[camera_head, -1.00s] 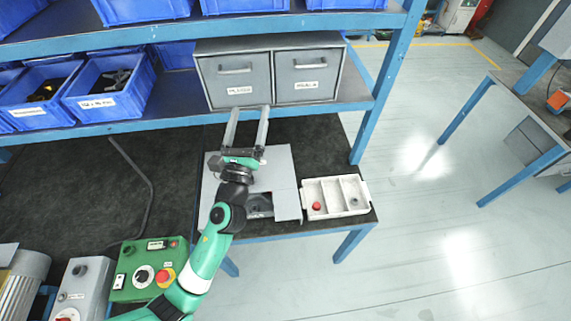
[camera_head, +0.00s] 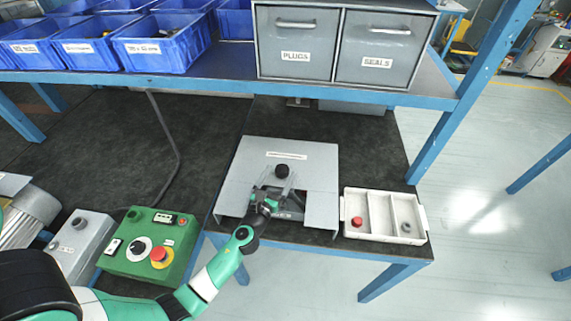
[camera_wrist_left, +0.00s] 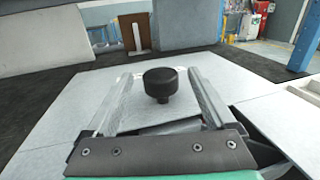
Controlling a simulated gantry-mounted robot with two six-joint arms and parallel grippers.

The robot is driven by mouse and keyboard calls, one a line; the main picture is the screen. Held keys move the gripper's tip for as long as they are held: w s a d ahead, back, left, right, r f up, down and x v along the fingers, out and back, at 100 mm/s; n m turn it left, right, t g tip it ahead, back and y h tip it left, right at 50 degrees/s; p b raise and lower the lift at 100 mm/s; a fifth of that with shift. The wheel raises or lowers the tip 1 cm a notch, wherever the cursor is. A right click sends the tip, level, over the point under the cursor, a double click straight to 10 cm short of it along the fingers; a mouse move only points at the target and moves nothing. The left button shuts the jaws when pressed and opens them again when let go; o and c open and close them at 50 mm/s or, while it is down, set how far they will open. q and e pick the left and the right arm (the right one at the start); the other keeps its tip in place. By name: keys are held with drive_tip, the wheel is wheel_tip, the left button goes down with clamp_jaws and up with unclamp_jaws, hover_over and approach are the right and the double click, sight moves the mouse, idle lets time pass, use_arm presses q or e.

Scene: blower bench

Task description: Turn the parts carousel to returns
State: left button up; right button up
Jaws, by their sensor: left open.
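The parts carousel appears to be the flat grey housing (camera_head: 262,152) on the dark bench, with a black round knob (camera_head: 282,171) on top. A pale label strip on it is too small to read. My left gripper (camera_head: 279,184) is open, low over the front of the housing, its fingers pointing at the knob. In the left wrist view the knob (camera_wrist_left: 160,82) stands between the two spread fingers near their tips; I see no contact. Part of the housing's front opening is hidden by the gripper. My right gripper is not in view.
A white divided tray (camera_head: 384,238) with a red and a grey part stands right of the housing. Drawers marked PLUGS (camera_head: 295,42) and SEALS (camera_head: 381,47) sit on the shelf above. A green control box (camera_head: 150,244) with a red button is at lower left.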

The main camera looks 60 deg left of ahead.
use_arm(q)
drive_tip(key=b+x, duration=0.1)
drive_tip(key=x, duration=0.4)
drive_tip(key=shift+w+a, duration=0.25)
drive_tip(key=shift+w, duration=0.05)
clamp_jaws()
